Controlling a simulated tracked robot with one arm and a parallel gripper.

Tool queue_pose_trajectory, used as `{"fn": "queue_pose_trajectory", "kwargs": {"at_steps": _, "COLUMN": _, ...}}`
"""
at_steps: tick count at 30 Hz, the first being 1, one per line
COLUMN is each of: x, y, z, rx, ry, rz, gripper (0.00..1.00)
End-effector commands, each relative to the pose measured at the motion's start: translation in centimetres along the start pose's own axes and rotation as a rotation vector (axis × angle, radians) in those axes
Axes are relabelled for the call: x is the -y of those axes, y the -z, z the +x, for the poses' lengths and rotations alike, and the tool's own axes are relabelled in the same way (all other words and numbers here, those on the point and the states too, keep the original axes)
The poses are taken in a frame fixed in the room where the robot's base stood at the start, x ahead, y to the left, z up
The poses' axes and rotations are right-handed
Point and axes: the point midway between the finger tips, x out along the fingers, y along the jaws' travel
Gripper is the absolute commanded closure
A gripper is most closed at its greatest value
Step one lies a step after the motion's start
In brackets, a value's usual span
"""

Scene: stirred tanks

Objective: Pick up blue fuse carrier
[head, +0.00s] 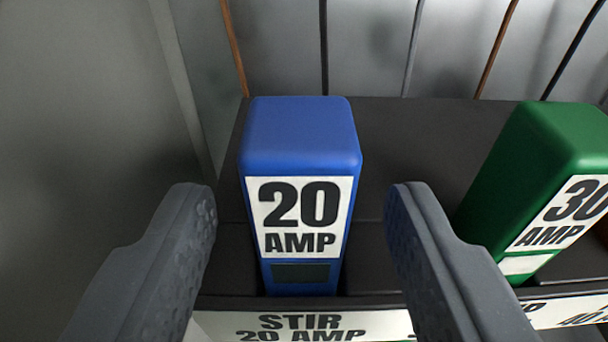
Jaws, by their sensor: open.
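The blue fuse carrier (301,140) stands upright in the black holder, left of the picture's middle. Its white label reads "20 AMP", and a small dark window sits below the label. Its lower end is hidden in the holder. My gripper (303,195) is open, with one grey finger to the left of the carrier and the other to its right. Gaps show between both fingers and the carrier in this view, and the gripper holds nothing. I cannot tell how far the fingertips are from it in depth.
A green fuse carrier (545,150) labelled "30 AMP" stands to the right, partly out of frame. The black holder (410,130) has a front label strip (300,328) reading "STIR 20 AMP". Several wires run up the grey back panel (365,40). A grey wall (90,110) is at left.

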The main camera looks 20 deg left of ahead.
Motion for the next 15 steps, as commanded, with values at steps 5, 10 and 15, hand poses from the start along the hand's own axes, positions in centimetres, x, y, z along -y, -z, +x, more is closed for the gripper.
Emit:
{"fn": "queue_pose_trajectory", "kwargs": {"at_steps": 5, "x": -0.1, "y": -0.3, "z": 1.9, "rx": 0.002, "ry": -0.001, "rz": 0.000, "gripper": 0.53}}
{"fn": "queue_pose_trajectory", "kwargs": {"at_steps": 10, "x": -0.1, "y": -0.1, "z": 2.2, "rx": 0.001, "ry": -0.002, "rz": 0.000, "gripper": 0.53}}
{"fn": "queue_pose_trajectory", "kwargs": {"at_steps": 15, "x": -0.1, "y": -0.1, "z": 2.2, "rx": 0.002, "ry": -0.002, "rz": 0.000, "gripper": 0.72}}
